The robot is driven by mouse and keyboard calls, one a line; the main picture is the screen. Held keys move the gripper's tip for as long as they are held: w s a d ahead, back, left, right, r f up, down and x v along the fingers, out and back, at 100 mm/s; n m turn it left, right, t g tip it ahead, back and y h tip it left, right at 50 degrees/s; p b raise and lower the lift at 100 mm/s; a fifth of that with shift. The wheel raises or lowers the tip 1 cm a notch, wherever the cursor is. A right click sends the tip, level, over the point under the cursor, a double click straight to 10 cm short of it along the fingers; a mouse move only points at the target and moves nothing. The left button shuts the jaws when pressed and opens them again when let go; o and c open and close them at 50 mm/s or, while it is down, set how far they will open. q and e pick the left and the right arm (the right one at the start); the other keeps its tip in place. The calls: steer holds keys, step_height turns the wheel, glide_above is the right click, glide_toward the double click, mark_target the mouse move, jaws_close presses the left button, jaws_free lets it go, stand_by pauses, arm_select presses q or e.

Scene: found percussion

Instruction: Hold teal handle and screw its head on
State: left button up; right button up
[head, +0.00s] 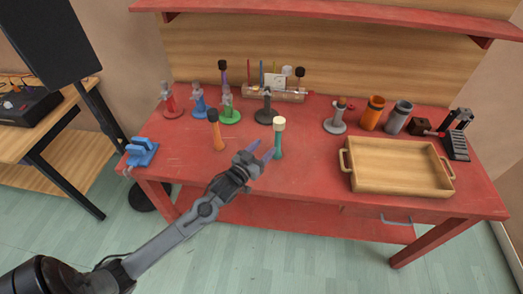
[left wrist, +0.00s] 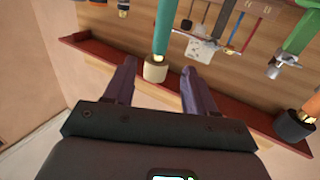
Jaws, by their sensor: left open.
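The teal handle (head: 278,149) stands upright near the front middle of the red table, with a cream head (head: 278,124) at its top. In the left wrist view the teal handle (left wrist: 163,28) and cream head (left wrist: 155,71) show with a thin gold band between them. My left gripper (head: 262,149) is open, its purple fingers pointing at the handle from the front left. In the left wrist view the fingers (left wrist: 158,68) lie on either side of the cream head, with gaps; contact is not visible. My right gripper is not in view.
An orange handle with a dark head (head: 216,132) stands left of my gripper. Behind are a dark stand (head: 266,112), a green stand (head: 229,114) and a clear rack (head: 285,95). A wooden tray (head: 400,184) lies right. The table is clear between the teal handle and tray.

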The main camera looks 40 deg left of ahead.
arm_select(q)
steer(key=s+d+f+g, duration=0.1)
steer(key=s+d+f, duration=0.1)
steer(key=s+d+f+g, duration=0.2)
steer(key=d+f, duration=0.1)
steer(key=shift+s+d+h, duration=0.15)
steer(key=shift+s+h, duration=0.1)
steer(key=shift+h, duration=0.15)
steer(key=s+d+f+m+g, duration=0.1)
steer(key=s+d+g, duration=0.2)
steer(key=s, duration=0.5)
steer(key=s+d+f+m+g+h, duration=0.1)
steer(key=s+d+g, duration=0.3)
steer(key=s, duration=0.5)
steer(key=s+d+f+m+g+h, duration=0.1)
steer(key=s+d+f+g, duration=0.2)
steer(key=s+d, duration=0.3)
steer(key=shift+s+m+g, duration=0.3)
steer(key=shift+s+g, duration=0.3)
steer(key=shift+s, duration=0.55)
steer(key=shift+r, duration=0.15)
step_height(320, 180, up, 35)
steer(key=p, duration=3.4)
steer(key=shift+f+p, duration=0.2)
steer(key=shift+p, duration=0.15)
